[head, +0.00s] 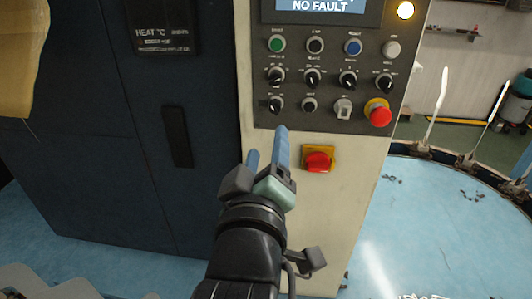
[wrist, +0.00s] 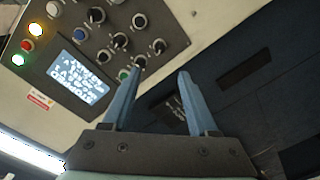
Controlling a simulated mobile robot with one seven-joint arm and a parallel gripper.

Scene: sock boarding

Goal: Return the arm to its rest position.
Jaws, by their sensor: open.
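My gripper (head: 267,150) is raised in front of the machine's cream control column, its two blue fingers pointing up toward the lower edge of the control panel (head: 330,122). The fingers are apart with nothing between them. In the wrist view my gripper (wrist: 155,92) also shows open and empty, with the panel's knobs and lit screen (wrist: 80,80) beyond the left finger. I cannot tell from these views how far the fingertips are from the panel.
A red rotary switch (head: 318,161) on a yellow plate sits right of my gripper. A red emergency button (head: 379,114) is above it. Dark cabinet doors (head: 110,130) stand at left. A round blue table (head: 420,220) with upright white boards (head: 437,108) is at right.

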